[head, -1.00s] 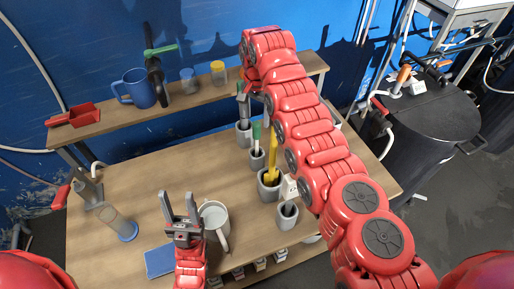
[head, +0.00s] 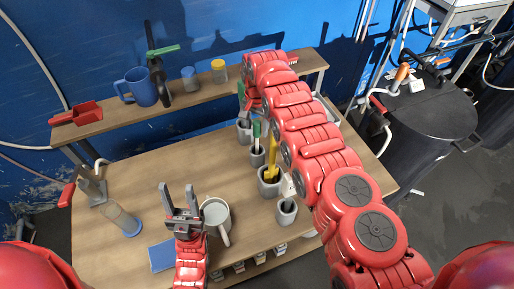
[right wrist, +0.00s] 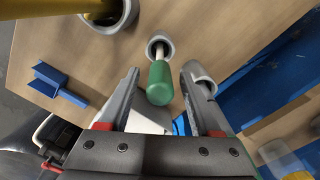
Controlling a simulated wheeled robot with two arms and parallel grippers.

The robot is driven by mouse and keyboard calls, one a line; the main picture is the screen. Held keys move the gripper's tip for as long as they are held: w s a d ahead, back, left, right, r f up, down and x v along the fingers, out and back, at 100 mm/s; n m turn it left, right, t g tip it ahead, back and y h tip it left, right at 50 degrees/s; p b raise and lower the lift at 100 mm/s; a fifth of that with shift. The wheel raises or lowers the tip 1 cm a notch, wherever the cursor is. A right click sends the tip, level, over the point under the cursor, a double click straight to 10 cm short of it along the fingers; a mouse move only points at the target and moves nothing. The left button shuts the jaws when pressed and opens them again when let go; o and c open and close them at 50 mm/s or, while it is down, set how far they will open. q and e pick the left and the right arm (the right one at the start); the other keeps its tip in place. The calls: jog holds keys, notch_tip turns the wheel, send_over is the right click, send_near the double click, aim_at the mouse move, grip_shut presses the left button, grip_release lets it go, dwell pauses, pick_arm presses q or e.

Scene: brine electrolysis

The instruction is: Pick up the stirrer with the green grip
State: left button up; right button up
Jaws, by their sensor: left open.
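The stirrer with the green grip (head: 257,129) stands in a small grey cup (head: 257,159) on the wooden table. In the right wrist view the green grip (right wrist: 160,84) points toward the camera, its pale shaft going into the cup (right wrist: 150,46). My right gripper (right wrist: 160,76) is open, one finger at each side of the grip in the picture; I cannot tell whether it is at the grip's depth. In the head view my right arm largely hides it. My left gripper (head: 180,198) is open and empty above the table's front, beside a grey mug (head: 215,214).
A yellow-handled tool (head: 272,168) and a white-handled one (head: 287,190) stand in neighbouring cups. Another cup (head: 244,133) is close behind the green one. A shelf at the back holds a blue mug (head: 141,88) and a red scoop (head: 77,113). The table's left middle is clear.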

grip_shut()
dwell(1.2)
